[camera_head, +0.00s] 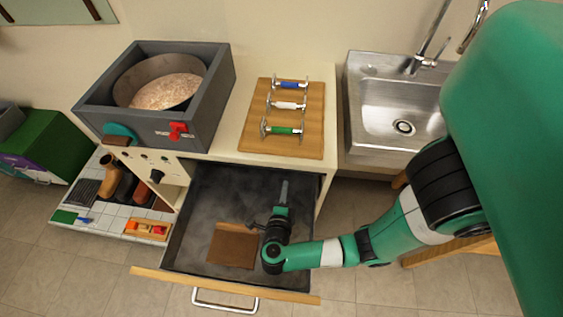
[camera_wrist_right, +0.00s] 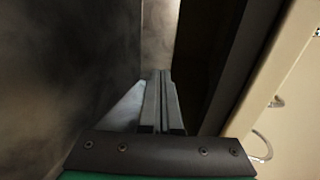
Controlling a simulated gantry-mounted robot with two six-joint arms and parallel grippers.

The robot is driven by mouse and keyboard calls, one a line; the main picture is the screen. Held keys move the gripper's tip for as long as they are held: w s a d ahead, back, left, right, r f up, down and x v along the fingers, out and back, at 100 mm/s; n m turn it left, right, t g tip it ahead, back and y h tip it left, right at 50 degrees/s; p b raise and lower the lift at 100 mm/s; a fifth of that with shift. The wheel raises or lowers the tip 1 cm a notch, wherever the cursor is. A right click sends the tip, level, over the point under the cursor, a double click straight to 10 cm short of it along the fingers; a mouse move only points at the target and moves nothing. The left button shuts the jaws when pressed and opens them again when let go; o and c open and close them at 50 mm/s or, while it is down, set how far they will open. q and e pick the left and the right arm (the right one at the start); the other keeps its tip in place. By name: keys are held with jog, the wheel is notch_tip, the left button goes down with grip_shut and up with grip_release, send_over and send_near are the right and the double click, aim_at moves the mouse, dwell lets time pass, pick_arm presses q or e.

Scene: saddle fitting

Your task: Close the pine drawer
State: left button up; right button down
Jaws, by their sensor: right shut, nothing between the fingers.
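The pine drawer (camera_head: 150,273) stands pulled well out of the cream cabinet, with its pale wood front and metal handle (camera_head: 226,305) toward the bottom of the head view. Its inside is dark grey, and a brown flat piece (camera_head: 232,247) lies in it. My right gripper (camera_head: 284,188) is over or inside the drawer's right half, fingers toward the cabinet. It is shut and empty. Its closed fingers also show in the right wrist view (camera_wrist_right: 162,100), close to dark surfaces; I cannot tell whether they touch. My left gripper is not in view.
On the cabinet top stand a grey box with a round pan (camera_head: 158,83) and a wooden board (camera_head: 313,115) with several coloured handles. A steel sink (camera_head: 395,105) is at right. A low tiled stand (camera_head: 105,220) with tools is left of the drawer. Floor before the drawer looks clear.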

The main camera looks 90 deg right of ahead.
jog(key=b+x, duration=0.1)
jog(key=x, duration=0.3)
jog(key=b+x, duration=0.1)
jog(key=x, duration=0.3)
jog(key=r+b+x, duration=0.1)
jog(key=x, duration=0.3)
jog(key=shift+s+d+b, duration=0.1)
jog(key=shift+d+b, duration=0.2)
jog(key=shift+d, duration=0.35)
